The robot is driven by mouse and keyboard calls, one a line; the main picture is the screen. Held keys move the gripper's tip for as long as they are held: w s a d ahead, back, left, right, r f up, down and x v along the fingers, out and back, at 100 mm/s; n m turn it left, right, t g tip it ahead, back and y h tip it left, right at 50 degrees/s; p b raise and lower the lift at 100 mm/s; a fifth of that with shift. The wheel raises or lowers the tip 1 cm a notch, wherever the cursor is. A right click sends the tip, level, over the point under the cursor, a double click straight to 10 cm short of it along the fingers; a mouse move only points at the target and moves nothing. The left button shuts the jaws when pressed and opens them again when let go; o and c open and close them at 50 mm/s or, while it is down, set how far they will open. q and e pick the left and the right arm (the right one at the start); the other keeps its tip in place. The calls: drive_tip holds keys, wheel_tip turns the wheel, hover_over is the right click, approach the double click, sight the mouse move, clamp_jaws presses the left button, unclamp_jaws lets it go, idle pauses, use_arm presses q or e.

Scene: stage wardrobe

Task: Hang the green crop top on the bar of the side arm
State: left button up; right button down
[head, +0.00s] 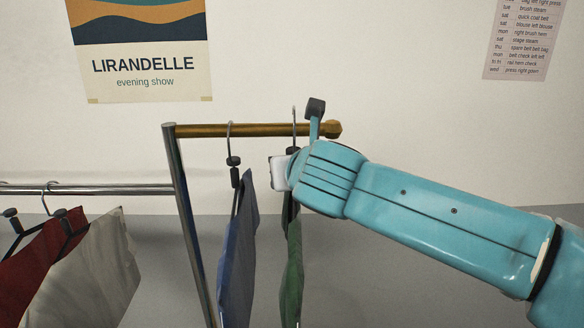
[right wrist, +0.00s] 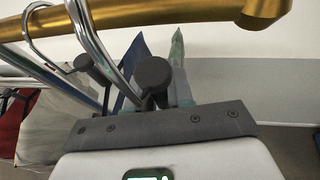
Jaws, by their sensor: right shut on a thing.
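The side arm's brass bar (head: 250,130) runs level from a metal post to a rounded end knob. The green crop top (head: 291,275) hangs below it, edge-on, on a dark hanger. My right gripper (head: 284,172) is shut on this hanger's neck, just below the bar. The hanger's hook (head: 294,116) rises past the bar, and its top stands a little above it. In the right wrist view the hook (right wrist: 82,32) crosses in front of the bar (right wrist: 185,14) and leaves the top edge, so I cannot tell whether it rests on it. My left gripper is out of view.
A blue garment (head: 237,255) hangs from the same bar, close on the left of the green top. A lower rail (head: 110,190) at left carries a red garment (head: 50,250) and a grey-white one (head: 95,265). The bar between the green top's hook and the end knob is clear.

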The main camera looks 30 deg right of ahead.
drive_tip(key=shift+w+d, duration=0.25)
drive_tip(key=shift+w, duration=0.1)
drive_tip(key=shift+x, duration=0.8)
drive_tip(key=shift+w+r, duration=0.2)
drive_tip(key=shift+w+d+r+p, duration=0.15)
drive_tip(key=shift+d+p, duration=0.1)
drive_tip(key=shift+p, duration=0.15)
drive_tip(key=shift+w+d, duration=0.3)
drive_tip(key=shift+w, duration=0.3)
drive_tip(key=shift+w+f, duration=0.15)
drive_tip(key=shift+f, duration=0.4)
drive_tip(key=shift+s+f+b, duration=0.25)
drive_tip(key=shift+f+b, duration=0.25)
drive_tip(key=shift+b, duration=0.25)
drive_tip(key=shift+w+a+f+b, duration=0.15)
drive_tip(key=shift+f+b, duration=0.15)
drive_tip(key=shift+f, duration=0.15)
